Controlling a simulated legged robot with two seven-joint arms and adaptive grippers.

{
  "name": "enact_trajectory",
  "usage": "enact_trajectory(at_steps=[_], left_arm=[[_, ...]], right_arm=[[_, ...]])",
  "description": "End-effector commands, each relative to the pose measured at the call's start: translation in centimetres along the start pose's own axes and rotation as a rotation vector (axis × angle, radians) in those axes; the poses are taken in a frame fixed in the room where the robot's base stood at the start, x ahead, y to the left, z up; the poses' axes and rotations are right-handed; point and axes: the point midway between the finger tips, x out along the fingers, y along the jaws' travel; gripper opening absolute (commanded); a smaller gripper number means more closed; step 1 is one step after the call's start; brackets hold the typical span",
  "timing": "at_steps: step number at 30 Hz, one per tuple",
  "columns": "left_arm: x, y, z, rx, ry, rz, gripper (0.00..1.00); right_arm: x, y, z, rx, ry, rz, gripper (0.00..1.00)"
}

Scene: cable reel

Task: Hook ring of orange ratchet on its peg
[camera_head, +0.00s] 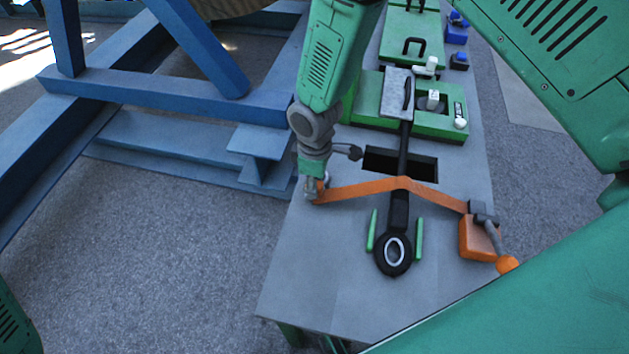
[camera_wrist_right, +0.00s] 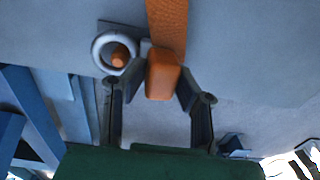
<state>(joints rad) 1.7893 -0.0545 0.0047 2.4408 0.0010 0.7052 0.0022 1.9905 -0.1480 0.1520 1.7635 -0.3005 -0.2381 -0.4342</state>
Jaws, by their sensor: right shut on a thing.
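The orange ratchet (camera_head: 476,240) sits at the right edge of the table, with a grey lever and an orange knob. Its orange strap (camera_head: 360,190) runs left over a black cable to my right gripper (camera_head: 316,192). In the right wrist view my right gripper (camera_wrist_right: 160,88) is shut on the orange strap end (camera_wrist_right: 163,75). A pale ring (camera_wrist_right: 96,52) is beside the strap end. An orange round peg tip (camera_wrist_right: 119,55) shows inside the ring's opening; I cannot tell whether the ring is seated on it. My left gripper is not in view.
The grey table (camera_head: 320,270) has a dark slot and two green guides beside the black cable's eyelet (camera_head: 393,254). Green cases (camera_head: 435,115) stand at the table's far part. A blue steel frame (camera_head: 150,95) stands to the left. The front left of the table is clear.

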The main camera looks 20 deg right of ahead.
Motion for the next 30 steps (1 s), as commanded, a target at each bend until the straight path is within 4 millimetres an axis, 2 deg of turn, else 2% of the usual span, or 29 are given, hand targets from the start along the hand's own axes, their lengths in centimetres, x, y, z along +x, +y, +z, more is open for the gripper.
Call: enact_trajectory(at_steps=[26, 27, 28, 30], left_arm=[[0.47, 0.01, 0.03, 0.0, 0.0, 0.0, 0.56], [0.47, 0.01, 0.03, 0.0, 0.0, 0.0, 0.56], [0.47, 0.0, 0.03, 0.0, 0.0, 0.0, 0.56], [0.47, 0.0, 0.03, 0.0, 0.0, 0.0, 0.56]], right_arm=[[0.85, -0.38, -0.26, -0.001, 0.001, 0.0, 0.0], [0.85, -0.37, -0.26, -0.001, 0.001, 0.0, 0.39], [0.85, -0.37, -0.26, -0.001, 0.001, 0.0, 0.49], [0.85, -0.38, -0.26, -0.001, 0.001, 0.0, 0.49]])
